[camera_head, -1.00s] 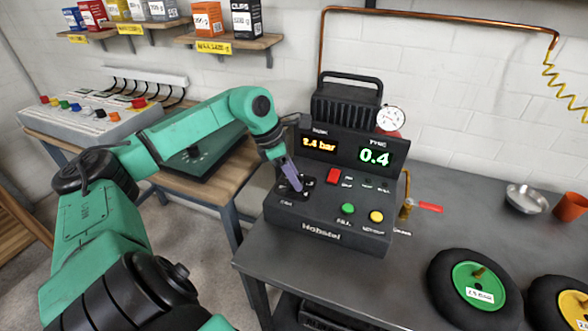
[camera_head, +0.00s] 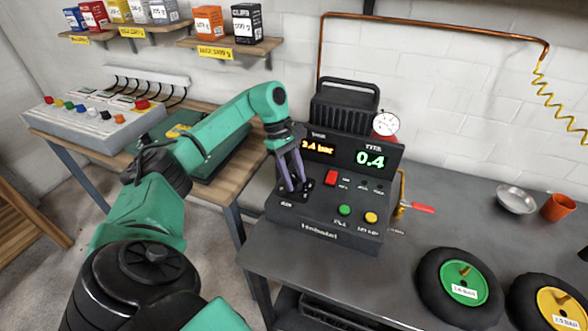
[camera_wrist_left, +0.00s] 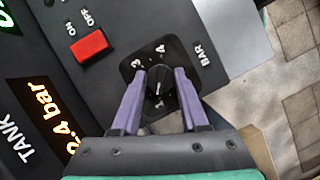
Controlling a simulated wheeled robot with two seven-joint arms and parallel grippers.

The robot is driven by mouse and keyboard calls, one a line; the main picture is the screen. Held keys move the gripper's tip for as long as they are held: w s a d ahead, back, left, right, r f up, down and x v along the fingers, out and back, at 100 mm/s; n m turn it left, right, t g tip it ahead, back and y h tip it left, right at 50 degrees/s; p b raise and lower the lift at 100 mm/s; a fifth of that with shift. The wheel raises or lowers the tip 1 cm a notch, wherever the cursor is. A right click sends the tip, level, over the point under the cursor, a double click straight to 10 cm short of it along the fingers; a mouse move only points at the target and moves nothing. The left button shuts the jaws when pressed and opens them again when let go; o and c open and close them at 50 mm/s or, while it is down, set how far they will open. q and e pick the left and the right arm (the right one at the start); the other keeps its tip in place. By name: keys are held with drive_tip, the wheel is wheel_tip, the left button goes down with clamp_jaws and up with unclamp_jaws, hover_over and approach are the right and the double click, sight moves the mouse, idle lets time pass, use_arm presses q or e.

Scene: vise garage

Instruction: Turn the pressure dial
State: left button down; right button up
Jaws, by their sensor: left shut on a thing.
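The pressure dial is a small black knob on a dark square plate, seen in the left wrist view (camera_wrist_left: 159,87). The numbers 3, 4 and 1 show around it, and BAR is printed beside the plate. My left gripper (camera_head: 298,189) has its two purple fingers on opposite sides of the knob and is shut on it. The fingers also flank the knob in the left wrist view (camera_wrist_left: 160,74). The dial's exact setting is hard to read. The console (camera_head: 330,212) shows 2.4 bar on its orange tank display and 0.4 on its green tyre display. My right gripper is not in view.
A red switch (camera_head: 331,177) sits close to the right of the dial. Wheels (camera_head: 461,287), a metal bowl (camera_head: 516,199) and an orange cup (camera_head: 558,207) stand on the bench to the right.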

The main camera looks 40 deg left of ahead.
use_arm(q)
drive_tip(key=m+g, duration=0.1)
drive_tip(key=m, duration=0.1)
drive_tip(key=m+g, duration=0.1)
drive_tip(key=m, duration=0.2)
drive_tip(key=shift+w+r+y, duration=0.1)
drive_tip(key=shift+w+y, duration=0.1)
drive_tip(key=shift+y, duration=0.2)
drive_tip(key=shift+d+m+g+y, duration=0.1)
drive_tip(key=shift+m+g+y, duration=0.2)
drive_tip(key=shift+m, duration=0.95)
drive_tip(key=shift+m+g+y, duration=0.3)
drive_tip(key=shift+m, duration=0.95)
drive_tip(key=shift+c, duration=2.2)
unclamp_jaws()
